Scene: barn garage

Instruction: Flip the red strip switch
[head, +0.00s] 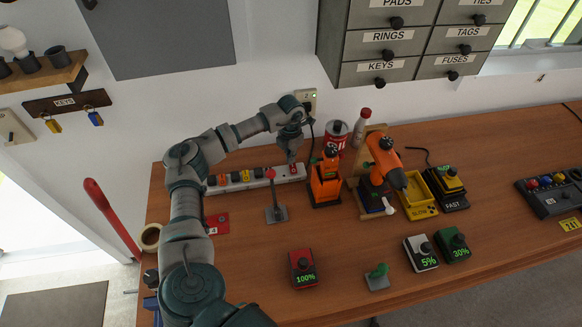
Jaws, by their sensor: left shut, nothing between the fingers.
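A white power strip (240,184) lies along the back of the wooden bench, with coloured switches in a row on it. A red switch (293,169) shows near the strip's right end, small and partly covered by my gripper. My left gripper (292,161) is shut and empty, pointing down right over that end of the strip. I cannot tell whether its fingertips touch the switch, nor which way the switch is set. My right gripper is not in view.
A lever with a red knob (270,174) stands just in front of the strip. A red 100% box (303,269) sits near the front.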

